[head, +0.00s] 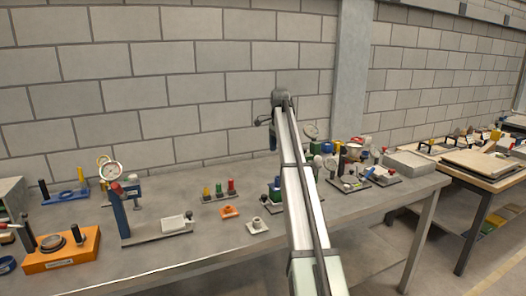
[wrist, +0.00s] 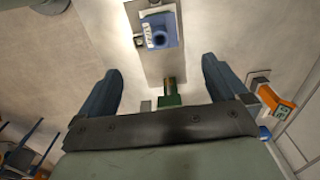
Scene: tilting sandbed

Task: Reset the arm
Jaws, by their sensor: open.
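My arm reaches up and away from the lower middle of the head view, with its wrist raised above the bench against the wall. My gripper (wrist: 163,72) shows in the wrist view with its two dark blue fingers spread wide and nothing between the tips. In the head view a dark blue finger (head: 272,138) hangs below the wrist, apart from the bench. A blue block-shaped part (wrist: 158,32) lies beyond the fingertips in the wrist view. A small green part (wrist: 172,92) shows between the fingers near the palm; I cannot tell whether it is close to them.
The grey bench (head: 180,255) holds an orange block (head: 62,250), a dial gauge stand (head: 118,205), coloured pegs (head: 219,190) and a crowded group right of my arm. A second table with a tan tray (head: 485,164) stands at right. The air around the wrist looks free.

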